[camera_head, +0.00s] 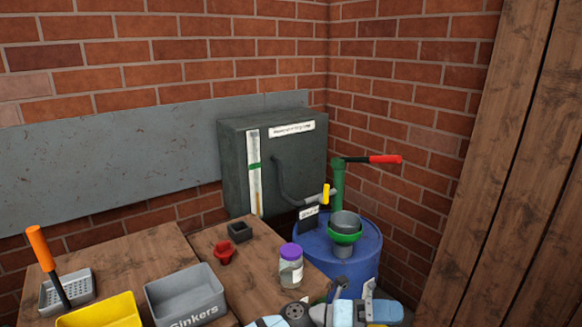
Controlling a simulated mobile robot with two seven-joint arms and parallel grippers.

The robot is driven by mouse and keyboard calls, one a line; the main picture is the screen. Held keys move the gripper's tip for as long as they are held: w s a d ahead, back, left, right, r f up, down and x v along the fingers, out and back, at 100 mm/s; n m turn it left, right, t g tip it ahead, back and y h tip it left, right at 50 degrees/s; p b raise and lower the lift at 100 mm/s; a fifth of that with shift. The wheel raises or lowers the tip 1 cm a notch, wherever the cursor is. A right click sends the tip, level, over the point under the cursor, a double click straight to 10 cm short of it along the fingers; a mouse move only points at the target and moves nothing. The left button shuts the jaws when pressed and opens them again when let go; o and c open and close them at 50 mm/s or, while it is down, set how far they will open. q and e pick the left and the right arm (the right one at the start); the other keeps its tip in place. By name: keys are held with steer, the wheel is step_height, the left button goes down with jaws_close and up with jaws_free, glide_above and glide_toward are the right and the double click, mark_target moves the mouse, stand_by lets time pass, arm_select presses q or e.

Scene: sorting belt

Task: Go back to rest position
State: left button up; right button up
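Parts of my own arm, light blue and grey with a yellow band, show at the bottom edge, right of centre. Two grey finger-like parts of what looks like my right gripper (352,291) stick up there, in front of the blue barrel. The bottom edge cuts the arm off, and I cannot tell whether this gripper is open or shut. I see nothing held in it. My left gripper is not in view.
Behind are a blue barrel (362,250) with green pump and a dark cabinet (285,165).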

arm_select(q)
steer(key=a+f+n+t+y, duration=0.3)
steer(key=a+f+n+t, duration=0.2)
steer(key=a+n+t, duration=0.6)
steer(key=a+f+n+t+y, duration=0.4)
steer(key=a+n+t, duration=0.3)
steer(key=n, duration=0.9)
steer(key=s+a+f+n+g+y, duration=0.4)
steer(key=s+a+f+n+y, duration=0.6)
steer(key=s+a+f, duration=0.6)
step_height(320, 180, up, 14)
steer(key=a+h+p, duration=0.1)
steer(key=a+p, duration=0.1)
steer(key=p, duration=1.5)
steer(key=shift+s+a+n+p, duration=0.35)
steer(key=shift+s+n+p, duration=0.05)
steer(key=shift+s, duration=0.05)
arm_select(e)
step_height(320, 180, up, 15)
steer(key=d, duration=0.1)
steer(key=shift+s+f+n, duration=0.15)
steer(key=shift+s+n, duration=0.15)
steer(key=shift+s, duration=0.15)
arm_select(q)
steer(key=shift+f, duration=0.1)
